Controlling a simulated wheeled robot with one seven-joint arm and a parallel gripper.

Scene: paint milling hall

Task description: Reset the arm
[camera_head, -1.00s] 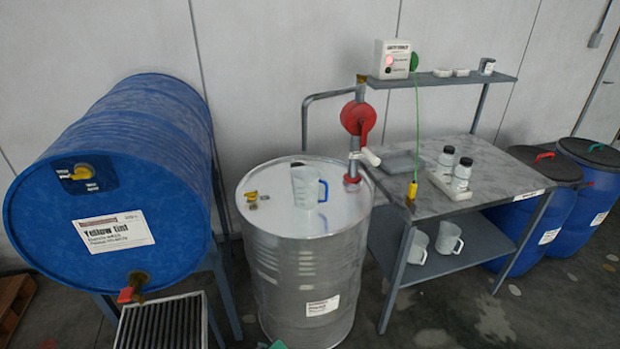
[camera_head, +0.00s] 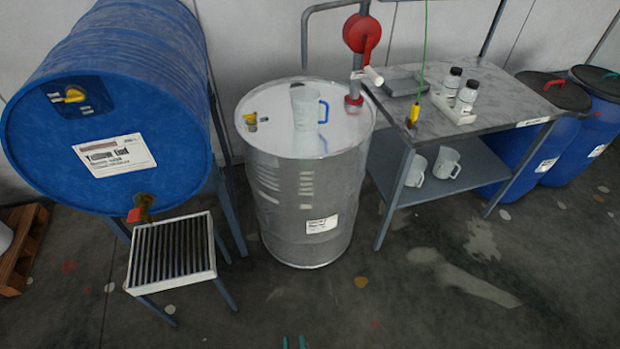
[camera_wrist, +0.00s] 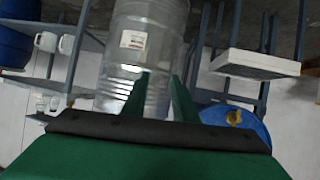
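My gripper shows in the wrist view (camera_wrist: 160,77) as two green fingers standing apart, with nothing between them. In the head view, only its two small teal tips (camera_head: 294,342) show at the bottom edge, apart, over the floor in front of the steel drum (camera_head: 322,180). The rest of my arm is out of the head view. In the wrist view, the steel drum (camera_wrist: 150,22) appears upside down beyond the fingers.
A blue drum (camera_head: 110,110) lies on a stand at left, above a grated tray (camera_head: 172,254). A clear jug (camera_head: 305,108) and red hand pump (camera_head: 361,34) are on the steel drum. A bench (camera_head: 490,95) with bottles is at right. The front floor looks clear.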

